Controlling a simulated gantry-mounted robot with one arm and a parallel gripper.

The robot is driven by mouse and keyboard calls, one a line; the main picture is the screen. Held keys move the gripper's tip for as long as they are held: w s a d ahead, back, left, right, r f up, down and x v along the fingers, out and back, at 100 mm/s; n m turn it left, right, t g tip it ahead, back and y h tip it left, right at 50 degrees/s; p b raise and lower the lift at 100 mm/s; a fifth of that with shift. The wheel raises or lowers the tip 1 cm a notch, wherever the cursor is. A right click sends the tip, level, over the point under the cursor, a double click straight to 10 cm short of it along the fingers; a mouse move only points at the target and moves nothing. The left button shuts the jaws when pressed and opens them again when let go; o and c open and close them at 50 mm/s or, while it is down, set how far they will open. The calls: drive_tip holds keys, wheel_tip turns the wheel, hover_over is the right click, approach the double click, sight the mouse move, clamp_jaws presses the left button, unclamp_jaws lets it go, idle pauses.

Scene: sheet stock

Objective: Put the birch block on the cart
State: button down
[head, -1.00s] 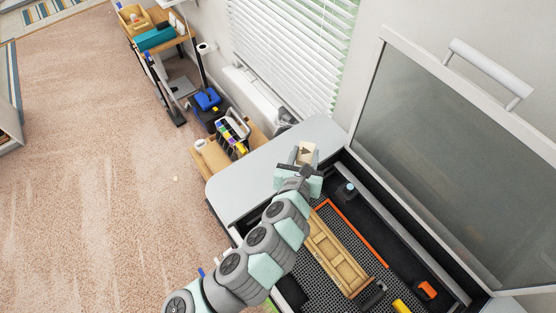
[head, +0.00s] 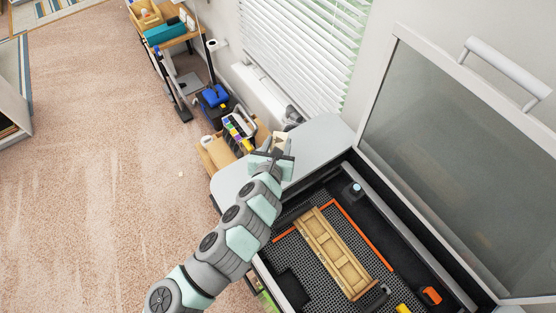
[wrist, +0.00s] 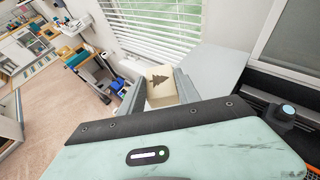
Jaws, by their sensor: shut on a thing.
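The birch block (head: 279,141) is a pale wooden block. In the wrist view the block (wrist: 161,88) shows a dark tree mark on its face. My gripper (head: 279,146) is shut on it, with one finger on each side in the wrist view (wrist: 158,92). In the head view it is held over the left part of the grey machine ledge. A low wooden platform (head: 216,152), perhaps the cart, lies beyond and left of the ledge, carrying a tool caddy (head: 239,129) and a roll. I cannot tell its height below the block.
The open machine (head: 318,210) holds a long wooden piece (head: 335,253) on a black grid bed; its lid (head: 440,150) stands up at the right. A wooden-topped stand (head: 172,38) with bins is farther back. Window blinds (head: 290,50) line the wall. The carpet at left is mostly clear.

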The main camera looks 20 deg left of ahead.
wheel_tip(320, 180, down, 9)
drive_tip(key=shift+f, duration=0.1)
idle(0.4)
drive_tip(key=shift+f, duration=0.1)
drive_tip(key=c, duration=0.9)
unclamp_jaws()
drive_tip(key=shift+o, duration=0.2)
